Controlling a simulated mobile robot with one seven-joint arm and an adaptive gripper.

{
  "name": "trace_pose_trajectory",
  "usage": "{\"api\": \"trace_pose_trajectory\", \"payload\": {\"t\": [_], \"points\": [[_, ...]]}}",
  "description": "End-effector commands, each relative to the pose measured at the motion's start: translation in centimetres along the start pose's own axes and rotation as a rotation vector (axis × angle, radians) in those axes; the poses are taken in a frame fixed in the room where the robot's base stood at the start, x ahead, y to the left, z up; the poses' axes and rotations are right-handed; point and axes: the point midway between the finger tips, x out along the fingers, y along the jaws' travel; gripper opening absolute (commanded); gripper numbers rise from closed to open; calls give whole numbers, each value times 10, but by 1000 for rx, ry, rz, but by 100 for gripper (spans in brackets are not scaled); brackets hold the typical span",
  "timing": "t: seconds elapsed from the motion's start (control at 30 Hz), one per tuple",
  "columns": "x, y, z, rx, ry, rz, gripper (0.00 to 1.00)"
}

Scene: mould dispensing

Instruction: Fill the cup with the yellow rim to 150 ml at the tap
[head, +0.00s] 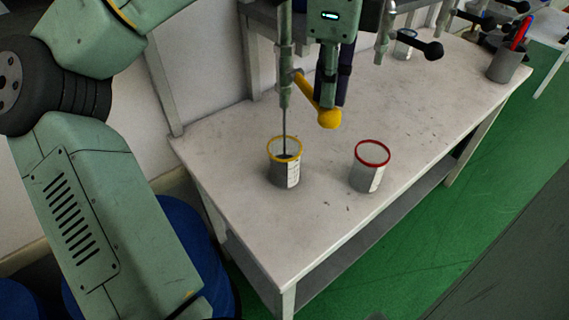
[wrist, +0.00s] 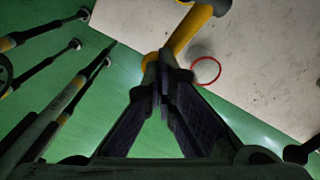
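The cup with the yellow rim (head: 284,173) stands upright on the bench, directly under a tap nozzle (head: 285,94). A thin dark stream runs from the nozzle into it, and dark liquid shows inside; the level against its marks is too small to read. The tap's yellow lever (head: 306,88) slants down to the right and ends in a round knob. My gripper (head: 332,104) is at the lever near the knob, fingers pointing down. In the wrist view my gripper's fingertips (wrist: 166,62) are together with nothing held, against or very near the yellow lever (wrist: 188,32).
A cup with a red rim (head: 368,172) stands on the bench (head: 250,232) to the right. Other taps with black-knobbed levers (head: 432,50) line the back. Another cup (head: 405,46) and a grey pen holder (head: 505,64) stand farther off. The bench front is clear.

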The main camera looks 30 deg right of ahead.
Motion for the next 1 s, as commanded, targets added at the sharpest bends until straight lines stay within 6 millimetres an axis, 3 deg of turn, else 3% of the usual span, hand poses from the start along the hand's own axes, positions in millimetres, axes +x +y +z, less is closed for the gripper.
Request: {"api": "trace_pose_trajectory", "payload": {"t": [0.47, 1.0], "points": [[-2, 0, 0, 0, 0, 0, 0], [-65, 0, 0, 1, 1, 1, 0]]}}
